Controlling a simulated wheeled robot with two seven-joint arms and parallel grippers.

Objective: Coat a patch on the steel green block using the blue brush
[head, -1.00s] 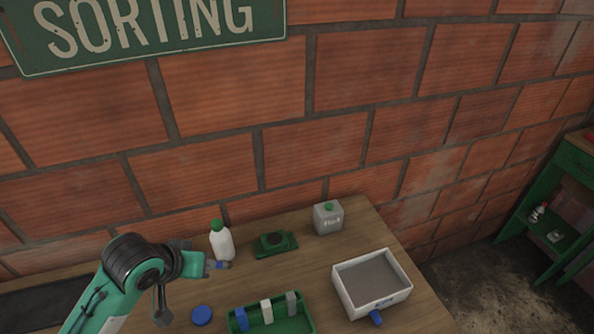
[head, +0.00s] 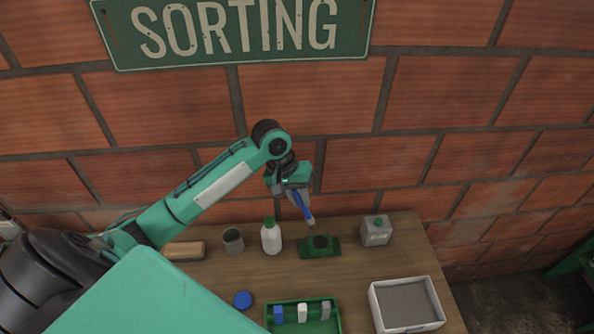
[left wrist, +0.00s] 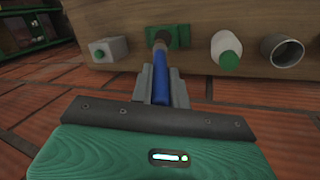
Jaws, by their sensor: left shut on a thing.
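My left gripper (head: 294,192) is shut on the blue brush (head: 302,206), also in the left wrist view (left wrist: 161,84). My right gripper is not in view.
In front are a blue disc (head: 242,299), a green tray (head: 290,325) with small blocks, and a white box (head: 441,306). The brick wall is close behind.

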